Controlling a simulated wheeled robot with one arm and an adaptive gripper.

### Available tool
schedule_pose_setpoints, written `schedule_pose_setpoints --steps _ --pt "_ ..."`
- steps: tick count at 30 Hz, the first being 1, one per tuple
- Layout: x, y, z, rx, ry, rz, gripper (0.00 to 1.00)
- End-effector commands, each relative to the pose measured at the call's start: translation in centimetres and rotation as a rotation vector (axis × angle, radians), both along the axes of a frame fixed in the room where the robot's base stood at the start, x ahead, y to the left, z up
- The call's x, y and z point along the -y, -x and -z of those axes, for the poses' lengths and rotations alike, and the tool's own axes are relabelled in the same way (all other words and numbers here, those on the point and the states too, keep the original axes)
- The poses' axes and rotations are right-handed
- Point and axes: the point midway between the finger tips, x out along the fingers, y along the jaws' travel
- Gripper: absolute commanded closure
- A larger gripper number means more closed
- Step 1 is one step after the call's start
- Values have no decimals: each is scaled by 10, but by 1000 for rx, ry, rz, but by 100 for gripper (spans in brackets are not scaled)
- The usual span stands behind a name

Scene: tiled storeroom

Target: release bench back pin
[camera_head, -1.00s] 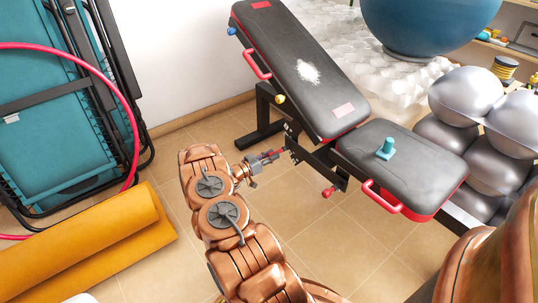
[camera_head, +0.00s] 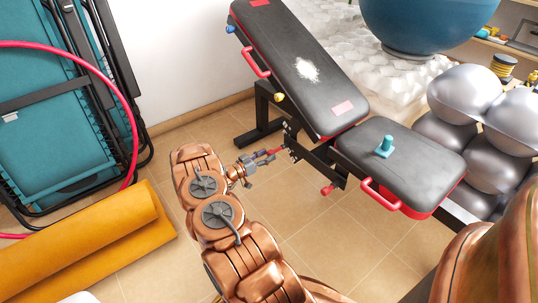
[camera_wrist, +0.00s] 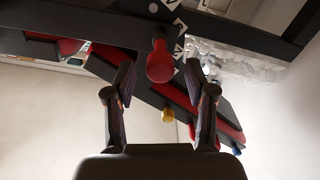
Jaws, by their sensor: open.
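The back pin is a red rounded knob (camera_wrist: 160,62) on the bench's dark frame, in the middle of the wrist view. In the head view the red pin (camera_head: 273,151) sticks out from the frame below the tilted backrest (camera_head: 290,60). My gripper (camera_wrist: 159,72) is open, with one finger on each side of the knob and visible gaps to both. In the head view my gripper (camera_head: 266,157) is at the pin's outer end. The wrist view does not show clearly how far the fingertips reach along the knob.
A second red knob (camera_head: 328,189) sits lower on the frame, near the seat (camera_head: 405,158) with a teal object (camera_head: 384,146) on it. A blue ball, silver half-balls (camera_head: 465,92) and an orange mat (camera_head: 85,240) stand around.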

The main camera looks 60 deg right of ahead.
Motion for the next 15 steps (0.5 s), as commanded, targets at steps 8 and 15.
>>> schedule_pose_setpoints --steps 8,15 --pt "-44 -17 0 0 2 -2 45" --pt "-77 -29 0 0 -1 -4 45"
